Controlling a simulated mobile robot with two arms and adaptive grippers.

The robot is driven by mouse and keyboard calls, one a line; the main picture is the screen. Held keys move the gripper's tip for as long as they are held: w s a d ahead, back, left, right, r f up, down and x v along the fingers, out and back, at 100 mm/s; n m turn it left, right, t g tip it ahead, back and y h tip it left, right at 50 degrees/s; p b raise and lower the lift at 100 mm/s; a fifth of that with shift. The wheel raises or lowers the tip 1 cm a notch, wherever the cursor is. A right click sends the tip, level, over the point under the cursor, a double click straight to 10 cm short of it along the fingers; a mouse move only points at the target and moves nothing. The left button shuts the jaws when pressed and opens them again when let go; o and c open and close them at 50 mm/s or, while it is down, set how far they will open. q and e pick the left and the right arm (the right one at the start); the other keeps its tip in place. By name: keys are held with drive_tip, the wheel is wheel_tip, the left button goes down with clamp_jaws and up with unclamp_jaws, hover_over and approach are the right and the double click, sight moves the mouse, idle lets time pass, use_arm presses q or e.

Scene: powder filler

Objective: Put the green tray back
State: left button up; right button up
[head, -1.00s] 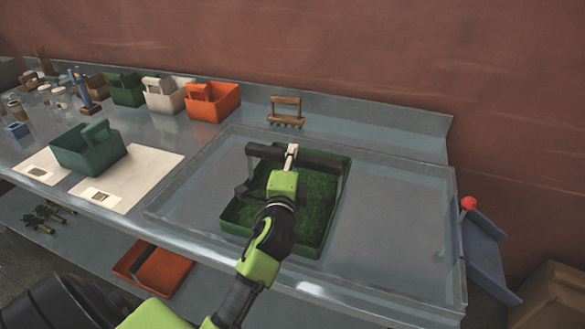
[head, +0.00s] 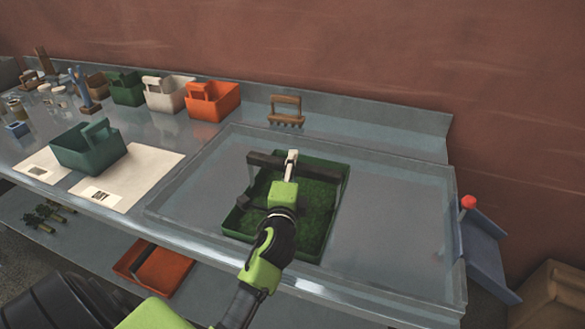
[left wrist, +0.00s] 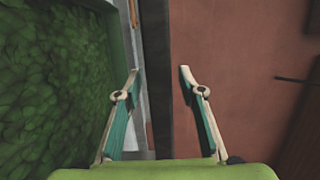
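The green tray (head: 233,222) stands in the large shallow grey basin and is filled with green leafy material. A dark bar (head: 264,160) shows at its far side, partly hidden by my gripper. My left gripper (head: 291,158) is over the far part of the tray. In the left wrist view the two fingers of this gripper (left wrist: 160,76) are apart, with the dark bar (left wrist: 157,110) running between them and the leafy tray to the left. I cannot tell whether the fingers touch the bar. My right gripper is not in view.
The basin (head: 395,235) has free floor right of the tray. A teal basket (head: 85,155) stands on white paper at left. Green, white and orange baskets (head: 225,105) line the back. An orange tray (head: 170,275) lies on the lower shelf. A blue chute-like object (head: 485,245) stands at right.

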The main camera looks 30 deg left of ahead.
use_arm(q)
drive_tip(key=shift+r, duration=0.15)
drive_tip(key=shift+s+d, duration=0.1)
drive_tip(key=shift+s, duration=0.15)
drive_tip(key=b+v, duration=0.2)
drive_tip(key=v, duration=0.9)
drive_tip(key=shift+s, duration=0.25)
drive_tip(key=shift+d, duration=0.1)
